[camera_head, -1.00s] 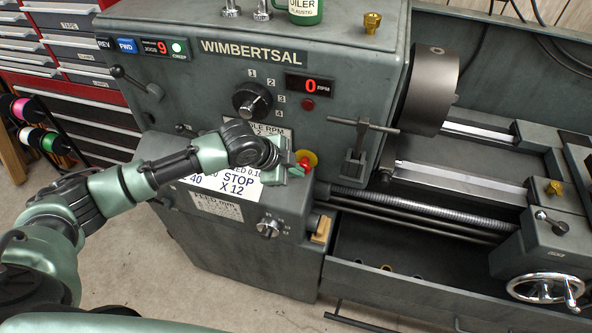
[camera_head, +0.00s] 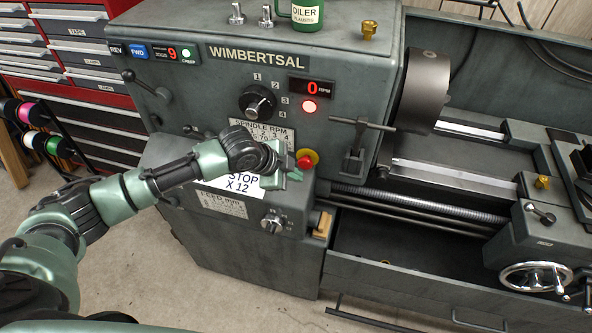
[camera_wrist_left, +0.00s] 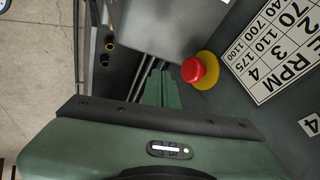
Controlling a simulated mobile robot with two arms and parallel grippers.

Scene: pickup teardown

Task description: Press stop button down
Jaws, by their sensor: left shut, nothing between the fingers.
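The stop button is a red mushroom cap (camera_head: 306,161) on a yellow round base (camera_head: 313,154), on the front of the grey-green lathe headstock. My left gripper (camera_head: 297,177) is shut and empty, just below and left of the button in the head view. A small gap seems to lie between them, though the depth is hard to judge. In the left wrist view the red cap (camera_wrist_left: 194,70) and yellow base (camera_wrist_left: 208,84) show whole, to the right of the closed green fingers (camera_wrist_left: 162,88). My right gripper is out of view.
A chuck key with a T-handle (camera_head: 357,145) stands right of the button. The speed knob (camera_head: 258,102) is above left. A lower knob (camera_head: 272,223) is below.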

